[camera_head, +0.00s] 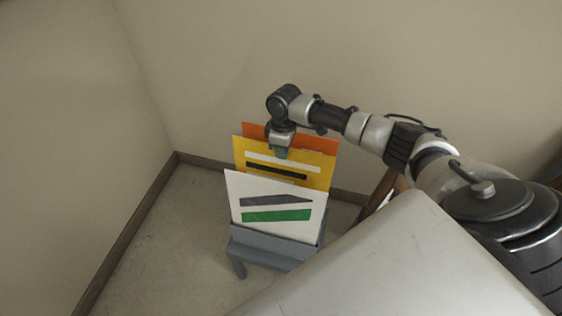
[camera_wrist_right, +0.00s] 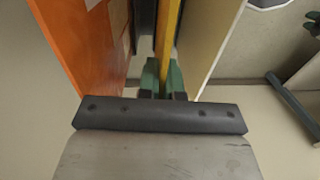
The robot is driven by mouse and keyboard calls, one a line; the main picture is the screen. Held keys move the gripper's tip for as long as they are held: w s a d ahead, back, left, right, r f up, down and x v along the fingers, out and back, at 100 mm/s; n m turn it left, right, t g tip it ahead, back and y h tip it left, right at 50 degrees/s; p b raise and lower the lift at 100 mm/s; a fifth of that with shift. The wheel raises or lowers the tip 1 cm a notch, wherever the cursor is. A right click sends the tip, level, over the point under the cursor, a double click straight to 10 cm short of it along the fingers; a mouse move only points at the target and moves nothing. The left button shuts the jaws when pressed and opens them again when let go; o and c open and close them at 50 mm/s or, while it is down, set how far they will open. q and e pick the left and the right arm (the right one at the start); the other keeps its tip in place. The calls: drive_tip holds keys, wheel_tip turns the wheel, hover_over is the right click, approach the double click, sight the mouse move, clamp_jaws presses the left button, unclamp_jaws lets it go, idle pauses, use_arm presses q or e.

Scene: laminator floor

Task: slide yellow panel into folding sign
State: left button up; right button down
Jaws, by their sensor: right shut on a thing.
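The yellow panel (camera_head: 312,165) carries a white and a black stripe and stands between an orange panel (camera_head: 318,144) behind and a white panel (camera_head: 270,190) with grey and green bars in front. These panels rise from a blue-grey stand (camera_head: 270,252), the folding sign's holder as far as I can tell. My right gripper (camera_head: 281,153) is shut on the yellow panel's top edge. In the right wrist view, the green fingers (camera_wrist_right: 163,80) hold the yellow panel (camera_wrist_right: 167,38) edge-on, with gaps to both neighbours. The yellow panel's lower edge is hidden behind the white panel. My left gripper is not in view.
A pale grey surface (camera_head: 400,265) fills the lower right, close to the stand. Walls meet in a corner behind, with a dark baseboard (camera_head: 125,235). The floor (camera_head: 180,250) left of the stand is clear. A brown wooden piece (camera_head: 381,190) stands behind the grey surface.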

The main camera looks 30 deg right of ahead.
wheel_tip(320, 180, up, 11)
drive_tip(key=p, duration=1)
drive_tip(key=shift+w+d+r, duration=0.2)
drive_tip(key=shift+w+d, duration=0.2)
drive_tip(key=shift+d, duration=0.05)
